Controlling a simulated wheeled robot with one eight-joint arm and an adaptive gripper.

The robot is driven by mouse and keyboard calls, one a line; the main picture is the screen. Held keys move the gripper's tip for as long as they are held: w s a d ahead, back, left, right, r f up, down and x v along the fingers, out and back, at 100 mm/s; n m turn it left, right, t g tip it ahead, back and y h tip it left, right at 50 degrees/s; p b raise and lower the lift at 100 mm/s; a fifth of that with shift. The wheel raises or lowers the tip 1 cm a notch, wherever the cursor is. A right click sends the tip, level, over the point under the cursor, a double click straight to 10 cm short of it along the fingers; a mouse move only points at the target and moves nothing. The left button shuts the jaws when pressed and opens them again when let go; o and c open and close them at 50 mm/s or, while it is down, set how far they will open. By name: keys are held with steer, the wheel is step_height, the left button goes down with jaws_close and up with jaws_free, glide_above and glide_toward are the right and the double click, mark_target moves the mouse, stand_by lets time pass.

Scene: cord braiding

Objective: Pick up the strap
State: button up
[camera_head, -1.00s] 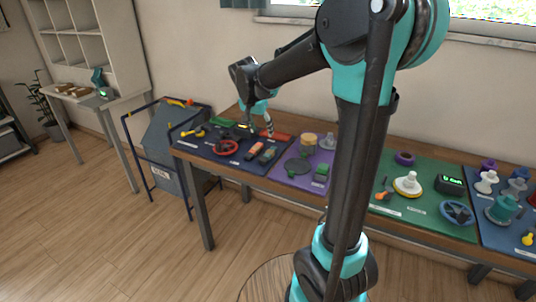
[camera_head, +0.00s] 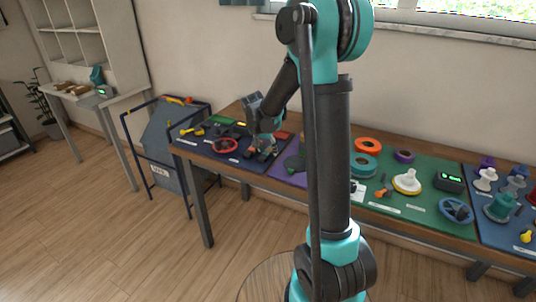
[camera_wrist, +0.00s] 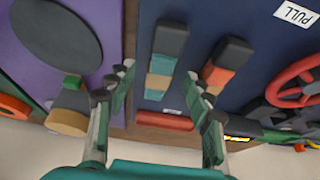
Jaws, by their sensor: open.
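My gripper (camera_wrist: 160,92) is open and empty, pointing down over the blue mat; it also shows in the head view (camera_head: 262,147). In the wrist view, a long grey-and-teal piece (camera_wrist: 165,62) lies between the fingers' lines, with the fingers apart from it. Beside it, close to the right finger, lies a dark piece with an orange section (camera_wrist: 228,62). I cannot tell for sure which of these is the strap. In the head view my gripper partly hides both pieces.
A red wheel (camera_head: 225,145) is on the same blue mat, with a yellow-handled item (camera_head: 192,132) behind it. A purple mat (camera_wrist: 100,15) with a dark disc (camera_wrist: 55,35) adjoins. A red block (camera_wrist: 165,121) lies near the table edge in the wrist view.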

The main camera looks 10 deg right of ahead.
steer(key=shift+w+d+f, duration=0.1)
steer(key=shift+w+f, duration=0.05)
steer(key=shift+f, duration=0.25)
jaws_close()
steer(key=shift+r, duration=0.15)
